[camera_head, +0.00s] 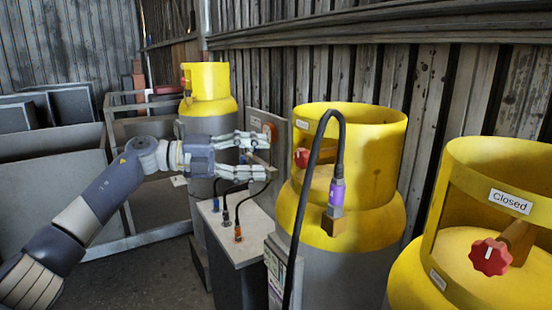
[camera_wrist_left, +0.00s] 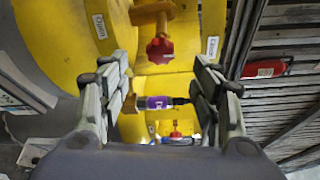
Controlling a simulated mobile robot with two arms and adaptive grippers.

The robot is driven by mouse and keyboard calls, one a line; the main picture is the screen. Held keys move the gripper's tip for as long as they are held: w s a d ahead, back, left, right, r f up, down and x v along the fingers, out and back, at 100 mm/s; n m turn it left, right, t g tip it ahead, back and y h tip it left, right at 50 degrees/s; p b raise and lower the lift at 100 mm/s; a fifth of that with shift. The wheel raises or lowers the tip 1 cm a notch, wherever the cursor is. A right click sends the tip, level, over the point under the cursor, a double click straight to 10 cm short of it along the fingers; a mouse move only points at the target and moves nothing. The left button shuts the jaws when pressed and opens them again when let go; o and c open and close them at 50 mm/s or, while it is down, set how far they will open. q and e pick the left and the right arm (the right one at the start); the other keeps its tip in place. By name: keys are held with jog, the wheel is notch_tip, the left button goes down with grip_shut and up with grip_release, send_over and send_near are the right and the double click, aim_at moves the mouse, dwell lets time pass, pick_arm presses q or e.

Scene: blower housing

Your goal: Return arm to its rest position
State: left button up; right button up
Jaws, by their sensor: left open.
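My left arm (camera_head: 95,205) comes in from the left in the head view. Its gripper (camera_head: 265,157) is open, with its fingers pointing right in front of a grey panel, above a grey box. In the left wrist view the gripper (camera_wrist_left: 158,100) has its fingers spread wide. A purple connector (camera_wrist_left: 158,102) shows between them, but the fingers are apart from it. In the head view the purple connector (camera_head: 337,192) is on a black hose at the middle yellow-topped cylinder, well to the right of the gripper. My right gripper is not in view.
The middle cylinder (camera_head: 375,150) has a red valve knob (camera_head: 302,157). A nearer cylinder (camera_head: 470,165) carries a "Closed" label and another red knob (camera_head: 490,257). A grey box (camera_head: 245,245) with several cable plugs stands below the gripper. A black hose (camera_head: 303,200) arches upward. Floor (camera_head: 150,275) shows clear at lower left.

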pick_arm(q)
jog(key=shift+s+a, duration=0.1)
jog(key=shift+a, duration=0.4)
